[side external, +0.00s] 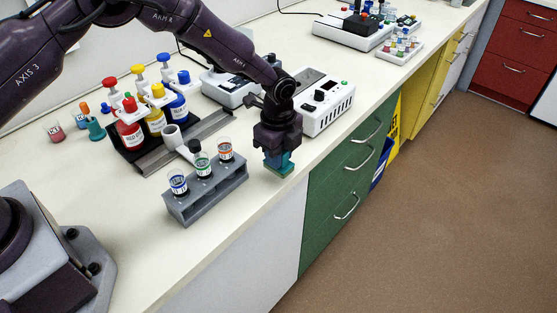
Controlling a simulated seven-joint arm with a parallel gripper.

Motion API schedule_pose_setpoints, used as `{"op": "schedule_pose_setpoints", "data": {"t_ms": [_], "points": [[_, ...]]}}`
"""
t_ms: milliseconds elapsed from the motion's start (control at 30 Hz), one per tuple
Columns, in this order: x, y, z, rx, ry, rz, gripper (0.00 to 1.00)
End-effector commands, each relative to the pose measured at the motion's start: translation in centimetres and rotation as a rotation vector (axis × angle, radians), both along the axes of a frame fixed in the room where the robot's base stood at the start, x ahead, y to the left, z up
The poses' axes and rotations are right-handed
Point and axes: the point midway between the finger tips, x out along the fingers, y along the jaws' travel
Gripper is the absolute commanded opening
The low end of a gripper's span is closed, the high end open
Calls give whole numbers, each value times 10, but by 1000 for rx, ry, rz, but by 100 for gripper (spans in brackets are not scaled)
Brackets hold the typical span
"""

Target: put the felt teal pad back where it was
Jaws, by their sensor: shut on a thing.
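My gripper (279,160) points down near the front edge of the bench, just right of the grey rack. It is shut on a teal pad (280,168), which shows as a teal block between and below the fingers. A small gap or contact between the pad and the bench top is too small to tell. The rest of the pad is hidden by the fingers.
A grey rack (212,198) with three vials stands left of my gripper. A white control box (328,110) is close behind on the right. Several red, yellow and blue bottles (155,122) stand behind a grey rail (160,158). The bench's front edge is near.

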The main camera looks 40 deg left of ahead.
Motion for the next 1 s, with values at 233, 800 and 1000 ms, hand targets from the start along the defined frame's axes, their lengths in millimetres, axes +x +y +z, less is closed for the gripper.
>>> {"op": "schedule_pose_setpoints", "data": {"t_ms": [233, 800, 1000], "points": [[0, 0, -22, 0, -2, 2, 0], [0, 0, -25, 0, 0, 2, 48], [1, 0, -16, 0, -1, 2, 48]]}}
